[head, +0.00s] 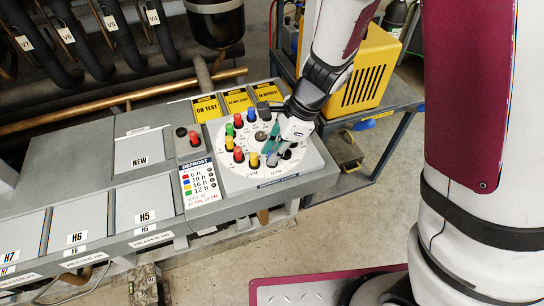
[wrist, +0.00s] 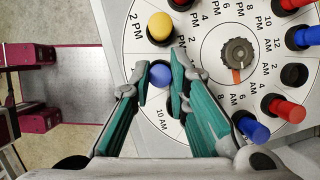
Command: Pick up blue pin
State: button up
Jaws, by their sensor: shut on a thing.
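A blue pin (wrist: 159,76) with a round head is between my gripper's two teal-lined fingers in the wrist view. My gripper (wrist: 158,82) is shut on it, one finger on each side. The pin is over the white dial near the printed 10 AM and 2 PM labels; I cannot tell whether its lower end is still in the dial.
Other pins stand in the dial, including a red one (wrist: 292,112) and a blue one (wrist: 255,131). A grey centre knob (wrist: 238,52) is to the right. A yellow machine (head: 368,75) stands behind my arm. Bare floor lies right of the panel.

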jog(key=shift+r, duration=0.1)
jog(key=shift+r, duration=0.5)
notch_tip(320, 180, up, 2)
jog(key=shift+r, duration=0.15)
jog(key=s+d+p, duration=0.2)
jog(key=s+p, duration=0.1)
jog(key=s, duration=0.4)
jog(key=s+d+r+p, duration=0.1)
jog(key=s+d+p, duration=0.1)
jog(key=s, duration=0.6)
jog(key=shift+s+r+p, duration=0.25)
jog(key=shift+p, duration=0.55)
